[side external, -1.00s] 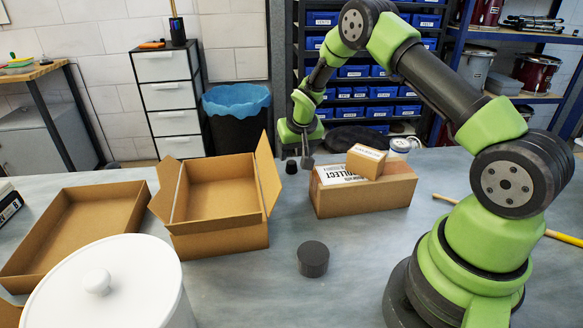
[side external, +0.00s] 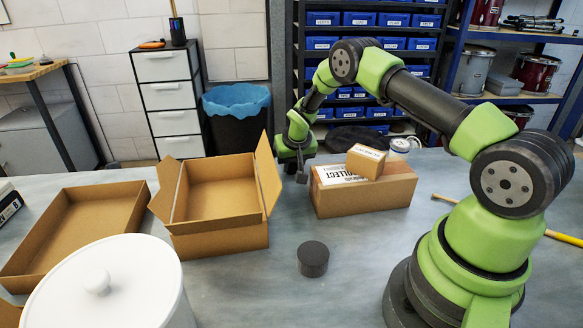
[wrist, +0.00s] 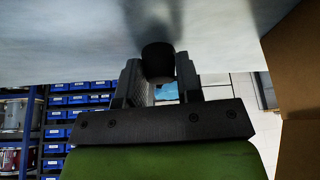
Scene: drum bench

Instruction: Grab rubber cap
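A small black rubber cap (wrist: 157,60) sits between the two fingertips of my gripper (wrist: 158,78) in the wrist view. The fingers stand apart, one on each side of it, and I see no clear grip on it. In the side external view my gripper (side external: 296,168) is low over the bench, between the open carton and the closed box, and it hides the small cap. A larger dark grey cylinder (side external: 313,260) stands alone on the bench nearer the camera.
The open carton (side external: 221,238) with raised flaps stands to the left of my gripper. A closed cardboard box (side external: 375,200) with a smaller box (side external: 366,160) on top is to the right. A flat tray (side external: 60,240) and a white lidded container (side external: 100,280) are farther left.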

